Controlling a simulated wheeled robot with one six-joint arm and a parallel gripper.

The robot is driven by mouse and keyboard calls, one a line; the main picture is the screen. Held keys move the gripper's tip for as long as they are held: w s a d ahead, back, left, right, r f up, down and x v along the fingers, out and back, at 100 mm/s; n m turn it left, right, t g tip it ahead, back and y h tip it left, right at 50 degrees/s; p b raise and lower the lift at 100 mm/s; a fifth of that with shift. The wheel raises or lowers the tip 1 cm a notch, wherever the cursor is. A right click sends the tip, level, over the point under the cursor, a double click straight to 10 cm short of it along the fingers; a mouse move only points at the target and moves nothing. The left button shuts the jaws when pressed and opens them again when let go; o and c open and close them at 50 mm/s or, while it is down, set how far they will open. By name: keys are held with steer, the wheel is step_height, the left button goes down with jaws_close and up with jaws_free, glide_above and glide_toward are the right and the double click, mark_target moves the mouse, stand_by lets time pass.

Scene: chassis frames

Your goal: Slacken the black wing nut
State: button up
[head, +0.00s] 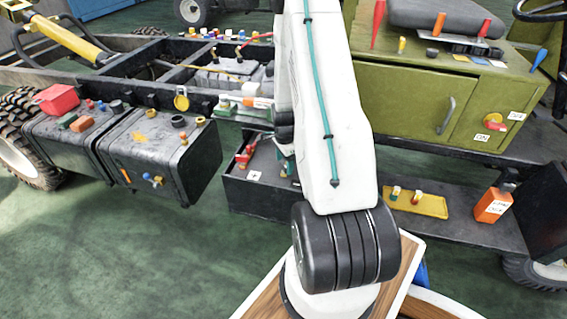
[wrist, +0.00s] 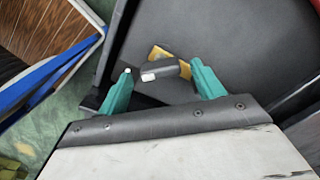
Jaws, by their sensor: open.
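In the wrist view my gripper (wrist: 162,68) is open, with its two teal fingers apart. A small dark grey bar with a pale end (wrist: 160,71) lies between the fingertips, in front of a yellow piece (wrist: 159,53) on a dark surface. I cannot tell whether this bar is the black wing nut, or whether the fingers touch it. In the head view my arm hides most of my gripper. A bit of teal shows beside the arm, over a black open box (head: 262,198) low on the chassis.
Left of the box are dark tanks (head: 160,145) with small coloured fittings on top. To the right, a black step holds a yellow tray (head: 418,205) and an orange bottle (head: 493,206). A green cabinet (head: 400,108) stands above it. Green floor is clear at the lower left.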

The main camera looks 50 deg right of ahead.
steer(key=shift+f, duration=0.15)
steer(key=c, duration=1)
steer(key=shift+s+a+n, duration=0.1)
steer(key=shift+n, duration=2.3)
steer(key=o, duration=1)
